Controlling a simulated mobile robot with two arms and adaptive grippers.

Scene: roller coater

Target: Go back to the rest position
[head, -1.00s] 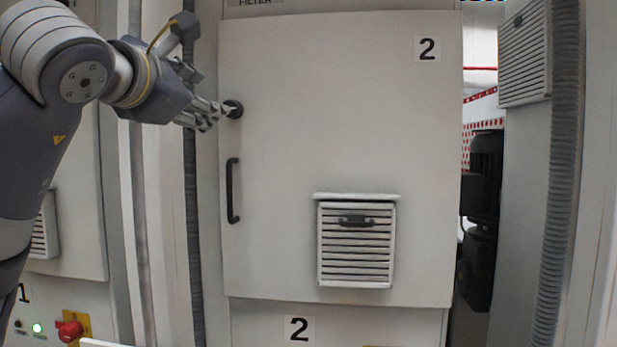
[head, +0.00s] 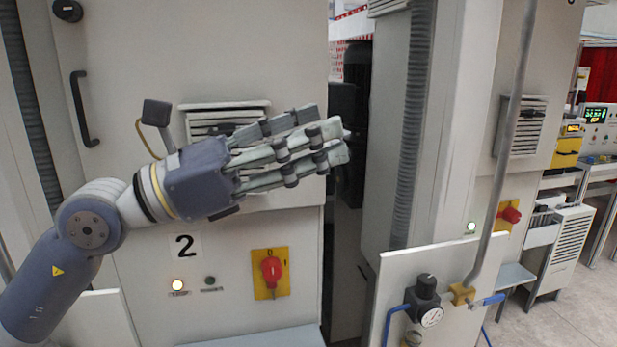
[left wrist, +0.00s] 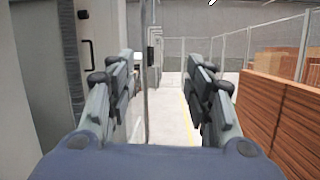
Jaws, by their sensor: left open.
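My left gripper (head: 335,145) reaches in from the left in the head view, in front of cabinet 2 (head: 250,45) and partly over its vent. Its fingers point right and hold nothing. In the left wrist view the two fingers (left wrist: 165,95) stand well apart with an empty gap between them. The cabinet's black door knob (head: 67,10) and its long handle (head: 83,108) are up and to the left, clear of the gripper. My right gripper shows in neither view.
Below the gripper are a red rotary switch (head: 271,270) and the number 2 label. Open floor (head: 575,315) lies at far right. The wrist view shows stacked brown boards (left wrist: 285,115) and wire fencing.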

